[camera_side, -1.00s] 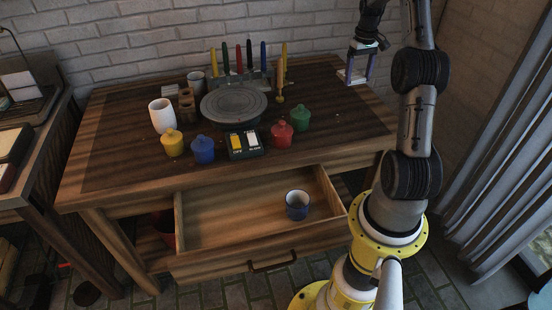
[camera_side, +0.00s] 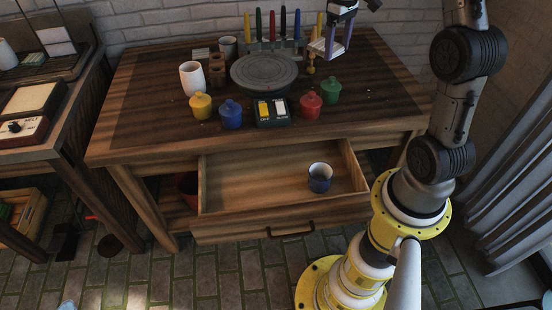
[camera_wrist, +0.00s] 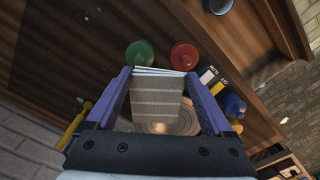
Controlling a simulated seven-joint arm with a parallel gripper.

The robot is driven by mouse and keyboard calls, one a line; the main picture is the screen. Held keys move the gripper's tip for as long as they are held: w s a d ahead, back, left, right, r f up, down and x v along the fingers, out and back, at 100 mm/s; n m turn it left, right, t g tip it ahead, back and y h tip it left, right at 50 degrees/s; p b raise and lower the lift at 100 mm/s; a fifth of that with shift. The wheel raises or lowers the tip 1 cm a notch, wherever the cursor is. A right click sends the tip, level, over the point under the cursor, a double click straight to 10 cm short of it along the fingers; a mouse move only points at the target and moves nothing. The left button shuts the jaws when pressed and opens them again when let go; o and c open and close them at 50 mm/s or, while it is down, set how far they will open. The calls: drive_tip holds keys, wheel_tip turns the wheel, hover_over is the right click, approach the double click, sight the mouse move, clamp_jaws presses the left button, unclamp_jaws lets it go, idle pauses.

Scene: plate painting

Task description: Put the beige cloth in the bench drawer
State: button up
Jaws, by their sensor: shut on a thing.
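The beige cloth (camera_wrist: 157,100), folded and striped, is held between the purple fingers of my gripper (camera_wrist: 160,85) in the wrist view. In the side view my gripper (camera_side: 331,47) is in the air above the back right of the bench, near the brush rack, with the pale cloth (camera_side: 319,46) between its fingers. The bench drawer (camera_side: 260,183) is pulled open at the front of the bench, below and in front of my gripper. A dark blue cup (camera_side: 319,178) stands inside it toward the right; the rest of its floor is bare.
A round grey wheel (camera_side: 264,72) stands mid-bench. Yellow (camera_side: 201,106), blue (camera_side: 231,115), red (camera_side: 310,107) and green (camera_side: 330,91) pots line the front, with a small dark box (camera_side: 271,112) among them. A white cup (camera_side: 192,78) stands at left.

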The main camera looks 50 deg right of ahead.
drive_tip(key=a+n, duration=0.5)
drive_tip(key=a, duration=1.2)
drive_tip(key=s+a+f+n, duration=0.1)
drive_tip(key=s+a+n, duration=0.25)
drive_tip(key=a, duration=0.35)
drive_tip(key=s+a+f+n, duration=0.1)
drive_tip(key=s+a+n, duration=0.1)
drive_tip(key=s+a, duration=0.35)
hover_over(254, 194)
drive_tip(key=s, duration=0.1)
drive_tip(key=f, duration=2.7)
drive_tip(key=shift+s+d+f, duration=0.1)
drive_tip(key=shift+s+f, duration=0.05)
drive_tip(key=shift+s, duration=0.05)
drive_tip(key=shift+w+f, duration=0.6)
drive_tip(key=shift+f, duration=0.1)
drive_tip(key=shift+w+f, duration=0.1)
drive_tip(key=shift+f, duration=1.5)
drive_tip(key=shift+f, duration=0.15)
